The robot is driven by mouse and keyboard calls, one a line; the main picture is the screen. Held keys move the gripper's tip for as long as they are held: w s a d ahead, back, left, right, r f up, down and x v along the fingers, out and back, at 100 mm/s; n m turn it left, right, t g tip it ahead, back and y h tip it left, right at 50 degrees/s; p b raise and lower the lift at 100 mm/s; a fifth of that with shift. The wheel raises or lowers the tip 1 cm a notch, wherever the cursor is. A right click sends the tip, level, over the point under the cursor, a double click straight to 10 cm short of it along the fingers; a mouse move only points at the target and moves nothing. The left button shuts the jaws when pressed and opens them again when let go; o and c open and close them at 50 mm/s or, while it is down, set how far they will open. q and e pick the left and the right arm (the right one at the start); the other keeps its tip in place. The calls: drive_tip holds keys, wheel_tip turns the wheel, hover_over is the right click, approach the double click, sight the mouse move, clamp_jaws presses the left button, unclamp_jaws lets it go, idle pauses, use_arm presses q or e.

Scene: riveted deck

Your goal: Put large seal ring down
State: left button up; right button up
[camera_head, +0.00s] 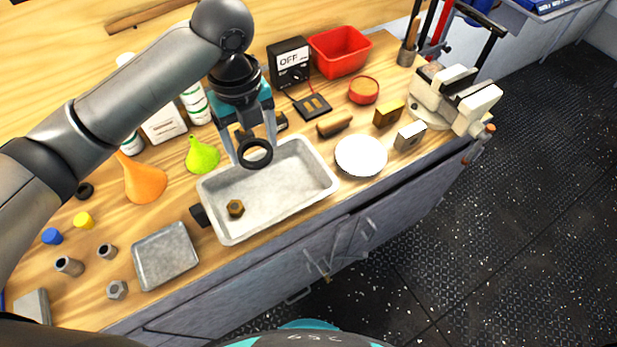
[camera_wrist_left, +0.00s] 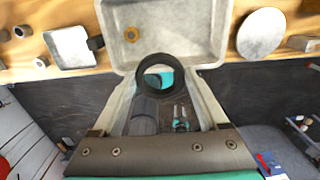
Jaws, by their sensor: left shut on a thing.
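The large seal ring (camera_head: 255,164) is a black ring. My left gripper (camera_head: 254,150) is shut on it and holds it over the metal tray (camera_head: 215,198). In the left wrist view the ring (camera_wrist_left: 161,60) sits between the two fingertips (camera_wrist_left: 160,78), at the near edge of the tray (camera_wrist_left: 207,32). Its exact height above the tray is hard to tell. A brass nut (camera_head: 235,208) lies in the left part of the tray. My right gripper is not in view.
A smaller square tray (camera_head: 165,256) is left of the metal tray, and a white round dish (camera_head: 361,155) is right of it. Green (camera_head: 201,155) and orange (camera_head: 144,181) funnels stand on the left. A vise (camera_head: 458,98) is at the right end.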

use_arm(q)
drive_tip(key=shift+w+d+f, duration=0.3)
drive_tip(key=shift+d+f, duration=0.3)
drive_tip(key=shift+f, duration=0.05)
wheel_tip(320, 180, down, 6)
drive_tip(key=f+b, duration=0.1)
drive_tip(key=b, duration=0.1)
hover_over(272, 203)
wheel_tip(272, 203, down, 7)
drive_tip(key=shift+s+r, duration=0.1)
drive_tip(key=shift+f, duration=0.6)
drive_tip(key=shift+f+b, duration=0.5)
drive_tip(key=shift+f, duration=1.35)
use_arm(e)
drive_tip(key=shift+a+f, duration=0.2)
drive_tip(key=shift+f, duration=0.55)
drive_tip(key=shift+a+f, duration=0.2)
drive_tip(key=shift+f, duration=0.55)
use_arm(q)
drive_tip(key=shift+f, duration=0.15)
drive_tip(key=o, duration=1.2)
